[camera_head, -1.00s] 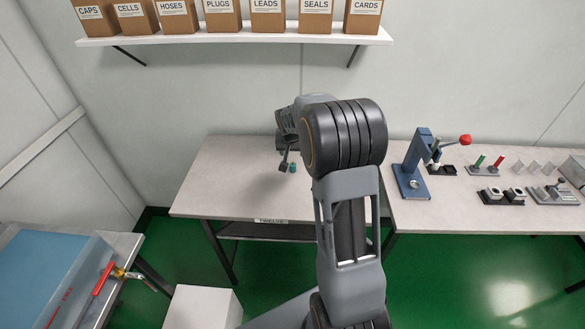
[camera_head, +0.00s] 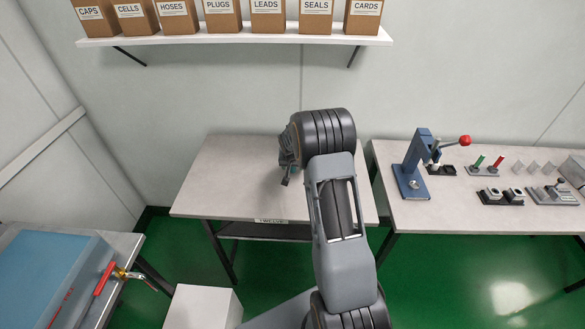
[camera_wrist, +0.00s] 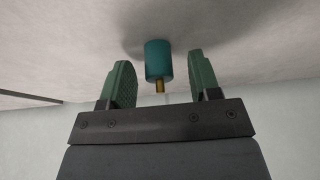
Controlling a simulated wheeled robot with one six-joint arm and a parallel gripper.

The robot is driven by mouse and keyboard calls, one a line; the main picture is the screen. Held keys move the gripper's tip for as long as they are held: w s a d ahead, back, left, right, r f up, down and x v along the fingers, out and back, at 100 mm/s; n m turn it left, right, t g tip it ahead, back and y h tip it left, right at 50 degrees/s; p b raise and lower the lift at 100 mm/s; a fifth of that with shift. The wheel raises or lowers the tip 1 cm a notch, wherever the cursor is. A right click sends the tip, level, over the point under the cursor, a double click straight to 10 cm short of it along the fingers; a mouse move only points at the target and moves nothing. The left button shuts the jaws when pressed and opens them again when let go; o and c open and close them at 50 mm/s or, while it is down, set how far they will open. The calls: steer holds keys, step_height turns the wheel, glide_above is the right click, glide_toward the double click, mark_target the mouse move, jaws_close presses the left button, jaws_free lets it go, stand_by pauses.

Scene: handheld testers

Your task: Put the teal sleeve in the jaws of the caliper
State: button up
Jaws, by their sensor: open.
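The teal sleeve (camera_wrist: 158,60) shows in the wrist view as a short upright cylinder against the pale tabletop, with a narrow brass-coloured piece at its near end. My gripper (camera_wrist: 160,80) is open, with one green-padded finger on each side of the sleeve. A gap shows between the sleeve and each finger. In the head view my gripper (camera_head: 286,180) is low over the middle table, and my arm and gripper largely hide the sleeve there. I cannot clearly make out the caliper in either view.
The middle table (camera_head: 220,180) is bare on its left side. The right table (camera_head: 440,215) holds a blue lever press (camera_head: 412,165) and several small fixtures. A blue case (camera_head: 50,270) lies at lower left. A shelf (camera_head: 235,38) with labelled boxes hangs above.

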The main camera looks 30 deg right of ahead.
steer(key=shift+f, duration=0.2)
steer(key=shift+c, duration=0.4)
steer(key=c, duration=1)
steer(key=shift+r, duration=0.1)
